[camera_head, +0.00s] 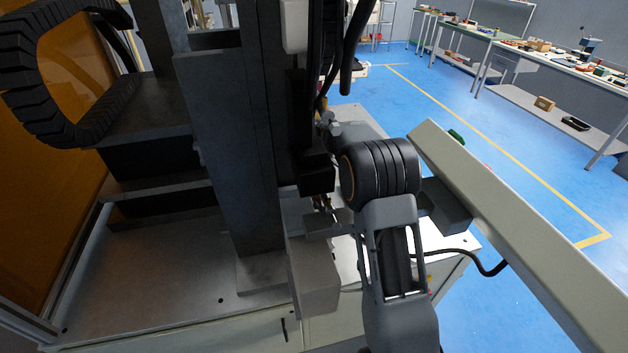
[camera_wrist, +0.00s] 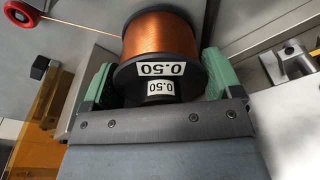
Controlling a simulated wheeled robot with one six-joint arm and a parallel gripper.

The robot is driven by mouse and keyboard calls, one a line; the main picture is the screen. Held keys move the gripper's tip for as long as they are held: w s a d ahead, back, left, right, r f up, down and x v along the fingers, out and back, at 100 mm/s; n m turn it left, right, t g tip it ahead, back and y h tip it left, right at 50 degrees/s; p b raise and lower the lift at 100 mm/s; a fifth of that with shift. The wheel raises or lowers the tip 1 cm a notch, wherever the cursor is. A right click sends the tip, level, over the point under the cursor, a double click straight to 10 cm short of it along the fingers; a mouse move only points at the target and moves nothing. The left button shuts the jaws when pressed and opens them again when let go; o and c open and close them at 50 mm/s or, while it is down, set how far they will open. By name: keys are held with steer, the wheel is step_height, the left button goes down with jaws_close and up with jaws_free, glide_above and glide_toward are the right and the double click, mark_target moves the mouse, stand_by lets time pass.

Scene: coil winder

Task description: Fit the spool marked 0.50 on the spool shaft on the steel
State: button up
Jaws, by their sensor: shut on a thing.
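The spool marked 0.50 (camera_wrist: 158,42) has black flanges and copper-coloured wire. Two white 0.50 labels on its near end appear upside down in the wrist view. My gripper (camera_wrist: 157,82) is shut on it, with a green pad at each side of its near end. In the head view my own arm covers this area, and neither the spool nor my gripper can be made out.
A red pulley (camera_wrist: 40,11) stands left of the spool, with a thin copper wire running from it towards the spool. A metal clamp (camera_wrist: 289,66) is at right. In the head view a dark machine column (camera_head: 228,150) stands close left of my arm. Blue floor is open beyond.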

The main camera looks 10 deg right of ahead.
steer(key=o, duration=1.1)
steer(key=shift+f, duration=0.1)
steer(key=r, duration=0.4)
steer(key=d+r, duration=0.1)
steer(key=r, duration=0.4)
steer(key=s+r+b, duration=0.1)
steer(key=r, duration=0.4)
steer(key=shift+d, duration=0.2)
